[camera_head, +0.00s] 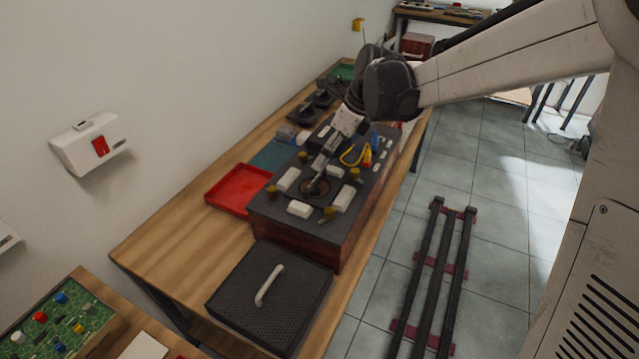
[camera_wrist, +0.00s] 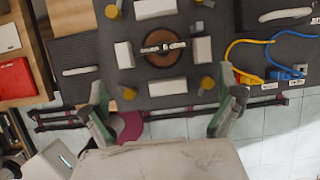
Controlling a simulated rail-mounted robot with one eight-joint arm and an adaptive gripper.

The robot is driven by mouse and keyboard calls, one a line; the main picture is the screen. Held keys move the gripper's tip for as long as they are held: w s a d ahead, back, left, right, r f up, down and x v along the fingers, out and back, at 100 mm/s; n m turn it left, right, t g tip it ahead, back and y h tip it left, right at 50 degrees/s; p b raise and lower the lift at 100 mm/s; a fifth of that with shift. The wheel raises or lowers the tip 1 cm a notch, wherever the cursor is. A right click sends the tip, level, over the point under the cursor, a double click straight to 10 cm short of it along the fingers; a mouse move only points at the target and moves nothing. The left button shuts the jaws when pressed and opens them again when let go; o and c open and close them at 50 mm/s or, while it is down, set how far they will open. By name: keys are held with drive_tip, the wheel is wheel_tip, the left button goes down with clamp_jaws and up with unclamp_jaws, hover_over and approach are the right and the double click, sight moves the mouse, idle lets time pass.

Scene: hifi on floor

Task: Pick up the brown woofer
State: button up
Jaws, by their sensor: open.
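The brown woofer (camera_head: 316,188) is a small round disc set in the dark top of a wooden speaker box (camera_head: 300,232). In the wrist view, the woofer (camera_wrist: 152,58) has a pale bar handle across it, upper middle. White blocks (camera_wrist: 124,55) and gold knobs (camera_wrist: 207,82) surround it. My gripper (camera_head: 322,168) hangs over the box near the woofer, hiding part of it in the head view. In the wrist view my gripper (camera_wrist: 167,95) is open and empty, its two fingers wide apart. The woofer shows above and between the fingertips in that picture. I see no contact with it.
A black mesh panel (camera_head: 245,298) with a white handle lies in front of the box. A red tray (camera_head: 238,190) is left of it. Yellow and blue cables (camera_head: 354,154) lie on the box top. Dark floor rails (camera_head: 425,268) run right of the table.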

sight(315, 179)
drive_tip(key=x, duration=0.7)
drive_tip(key=shift+a+f, duration=0.1)
drive_tip(key=shift+f, duration=0.2)
drive_tip(key=shift+x, duration=2.75)
drive_tip(key=c, duration=1.6)
